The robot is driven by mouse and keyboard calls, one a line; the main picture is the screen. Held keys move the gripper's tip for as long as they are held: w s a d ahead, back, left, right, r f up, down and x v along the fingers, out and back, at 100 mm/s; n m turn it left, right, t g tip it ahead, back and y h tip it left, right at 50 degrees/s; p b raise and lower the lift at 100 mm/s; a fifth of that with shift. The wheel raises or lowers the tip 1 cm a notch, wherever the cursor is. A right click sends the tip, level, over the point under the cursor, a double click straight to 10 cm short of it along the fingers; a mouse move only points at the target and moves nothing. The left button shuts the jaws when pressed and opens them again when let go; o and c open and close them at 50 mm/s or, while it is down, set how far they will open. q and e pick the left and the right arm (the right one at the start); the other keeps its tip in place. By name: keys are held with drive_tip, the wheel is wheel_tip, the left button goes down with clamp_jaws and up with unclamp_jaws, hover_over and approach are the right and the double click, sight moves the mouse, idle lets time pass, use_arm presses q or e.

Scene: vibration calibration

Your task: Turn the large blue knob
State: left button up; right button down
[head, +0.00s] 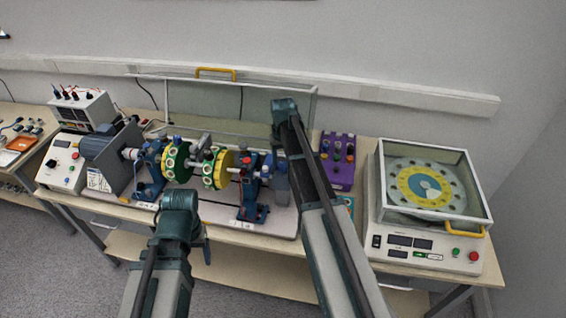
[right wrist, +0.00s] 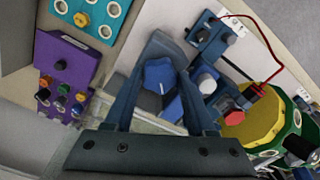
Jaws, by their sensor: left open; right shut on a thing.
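The large blue knob (right wrist: 158,76) has a white pointer line and sits between the fingers of my right gripper (right wrist: 168,66) in the right wrist view. The gripper is shut on it. In the head view my right arm reaches over the right end of the shaft rig (head: 220,215), and its hand and the knob cannot be made out clearly. My left gripper (head: 180,208) is open and empty in front of the rig, apart from it. Its fingertips are mostly hidden.
Green and yellow discs (head: 215,168) sit on the rig's shaft. A purple box (head: 337,160) with several small knobs is right of my right arm. A covered turntable unit (head: 430,200) stands at the bench's right end. A clear guard (head: 240,105) stands behind the rig.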

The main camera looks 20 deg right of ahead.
sight(283, 165)
drive_tip(key=shift+m, duration=1.1)
drive_tip(key=shift+c, duration=1.1)
unclamp_jaws()
wheel_tip(283, 165, up, 14)
drive_tip(key=p, duration=1.3)
drive_tip(key=shift+p, duration=0.4)
drive_tip(key=shift+f, duration=0.15)
